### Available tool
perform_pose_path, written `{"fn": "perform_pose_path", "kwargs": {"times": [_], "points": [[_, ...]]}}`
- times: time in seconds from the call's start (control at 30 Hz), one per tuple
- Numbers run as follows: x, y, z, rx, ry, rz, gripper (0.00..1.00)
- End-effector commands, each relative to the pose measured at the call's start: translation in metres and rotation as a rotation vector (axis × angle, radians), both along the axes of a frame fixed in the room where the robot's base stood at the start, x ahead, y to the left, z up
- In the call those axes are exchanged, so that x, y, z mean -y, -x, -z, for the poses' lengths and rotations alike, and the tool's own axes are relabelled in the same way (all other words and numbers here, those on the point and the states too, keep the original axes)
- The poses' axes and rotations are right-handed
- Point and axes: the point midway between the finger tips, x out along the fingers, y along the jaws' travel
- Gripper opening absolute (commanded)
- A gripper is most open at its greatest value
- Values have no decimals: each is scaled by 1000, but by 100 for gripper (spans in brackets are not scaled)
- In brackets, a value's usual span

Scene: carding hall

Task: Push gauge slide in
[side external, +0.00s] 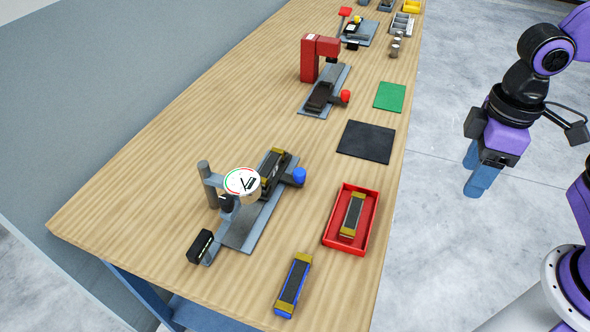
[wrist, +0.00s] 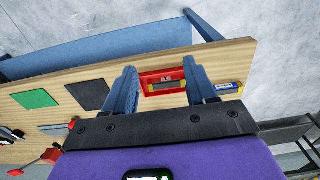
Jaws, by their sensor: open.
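The gauge (side external: 242,181) has a round white dial on a grey post at the near left of the bench, over a grey base plate (side external: 244,231). Its slide sits at the far end of that plate, just behind the dial, with a dark, yellow-ended card piece (side external: 273,172) on it. A blue knob (side external: 299,176) sticks out at the slide's right. My gripper (side external: 474,172) is off the bench's right edge, well away from the gauge. Its blue fingers are apart and empty in the wrist view (wrist: 160,78). The gauge cannot be made out in the wrist view.
A red tray (side external: 330,238) holds another card piece (side external: 352,215); a blue-sided piece (side external: 293,285) lies nearer. A black block (side external: 200,246) is at the plate's near end. Beyond are a black mat (side external: 366,142), a green mat (side external: 390,97) and a red press (side external: 312,59).

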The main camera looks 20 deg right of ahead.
Motion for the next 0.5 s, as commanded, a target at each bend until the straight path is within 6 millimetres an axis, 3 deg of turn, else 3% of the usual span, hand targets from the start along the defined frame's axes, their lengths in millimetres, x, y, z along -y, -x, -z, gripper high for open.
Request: {"fn": "perform_pose_path", "kwargs": {"times": [0.1,0.5], "points": [[-32,-35,-7,-5,2,158,56],[-119,-146,-16,-16,8,686,56]]}}
